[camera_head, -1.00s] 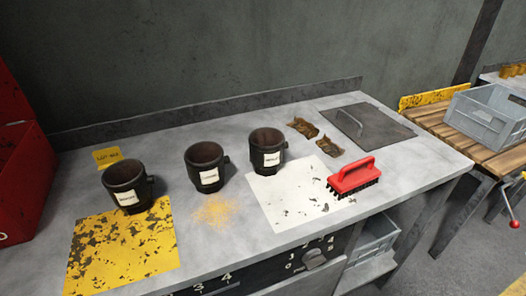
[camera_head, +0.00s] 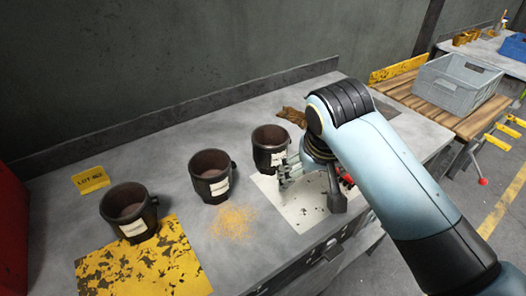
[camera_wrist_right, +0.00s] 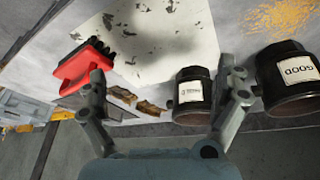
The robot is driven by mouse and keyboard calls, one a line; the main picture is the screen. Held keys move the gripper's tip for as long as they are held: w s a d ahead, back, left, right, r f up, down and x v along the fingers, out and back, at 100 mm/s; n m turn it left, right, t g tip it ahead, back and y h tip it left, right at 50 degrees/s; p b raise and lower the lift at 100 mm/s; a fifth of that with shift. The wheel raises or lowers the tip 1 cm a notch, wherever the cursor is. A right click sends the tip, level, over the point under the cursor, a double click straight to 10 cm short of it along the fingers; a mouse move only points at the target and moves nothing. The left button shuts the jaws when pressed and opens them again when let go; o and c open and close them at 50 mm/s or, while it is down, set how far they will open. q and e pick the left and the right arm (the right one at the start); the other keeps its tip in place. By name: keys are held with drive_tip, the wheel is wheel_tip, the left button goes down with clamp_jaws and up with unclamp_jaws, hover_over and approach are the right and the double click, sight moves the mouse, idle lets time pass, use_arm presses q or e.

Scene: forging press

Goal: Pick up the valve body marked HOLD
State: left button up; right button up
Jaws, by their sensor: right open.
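Three dark cup-shaped valve bodies with side lugs and white labels stand upright on the bench: left (camera_head: 130,212), middle (camera_head: 210,178) and right (camera_head: 269,148). The label words are too small to read in the head view. In the right wrist view, one valve body (camera_wrist_right: 284,98) has an inverted label reading GOOD; the label on the other one (camera_wrist_right: 192,112) is unreadable. My right gripper (camera_head: 313,185) is open and empty above the white mat, right of the right valve body. Its two spread fingers (camera_wrist_right: 162,78) show in the wrist view. My left gripper is not in view.
A yellow worn mat (camera_head: 140,268) and white mat (camera_head: 300,215) lie at the front. A red brush (camera_wrist_right: 82,68) is partly hidden behind my arm in the head view. A yellow LOT card (camera_head: 91,180) stands back left. A grey crate (camera_head: 455,90) is on the right.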

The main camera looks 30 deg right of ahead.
drive_tip(key=w+a+r+m, duration=0.3)
drive_tip(key=w+r, duration=0.5)
drive_tip(key=w, duration=0.4)
approach(270, 136)
drive_tip(key=s+f, duration=0.1)
drive_tip(key=s, duration=0.1)
drive_tip(key=x, duration=0.4)
drive_tip(key=a+x, duration=0.1)
drive_tip(key=x, duration=0.1)
drive_tip(key=shift+f+p, duration=0.15)
drive_tip(key=shift+p, duration=0.25)
drive_tip(key=shift+s+h, duration=0.1)
drive_tip(key=shift+h, duration=0.2)
drive_tip(key=c, duration=1.4)
drive_tip(key=shift+c, duration=0.4)
drive_tip(key=shift+r, duration=0.2)
